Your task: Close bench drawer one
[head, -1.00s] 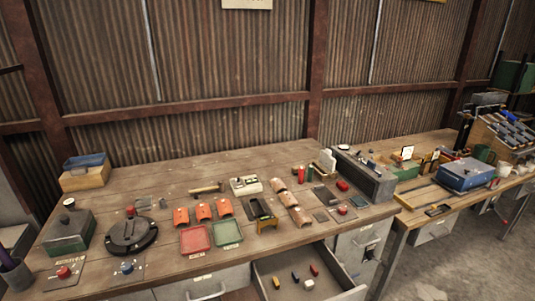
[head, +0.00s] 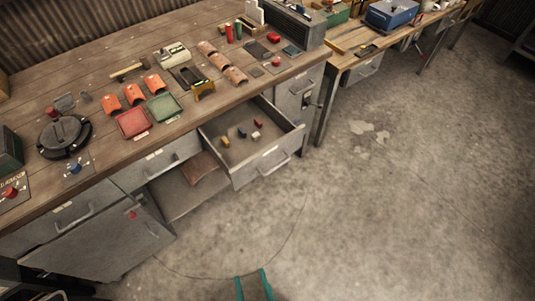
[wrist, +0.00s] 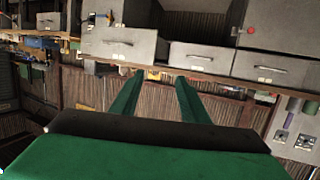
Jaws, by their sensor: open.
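One bench drawer (head: 262,171) is pulled out under the long wooden bench, with a bar handle (head: 273,164) on its grey front. Small blue, red, yellow and white items lie inside it. The drawer's label is too small to read. In the upside-down wrist view, the pulled-out drawer front (wrist: 118,45) is at the upper left. My gripper (head: 254,286), with green fingers, is at the bottom edge of the head view. It is open and empty, over the floor in front of the drawer and well apart from it. The fingers (wrist: 157,90) also show in the wrist view.
A shut drawer (head: 158,165) is to the left of the open one, above an open shelf space. A cabinet door (head: 110,245) stands at the lower left. The bench top (head: 105,75) holds trays, tiles and tools. The concrete floor (head: 400,200) at right is clear.

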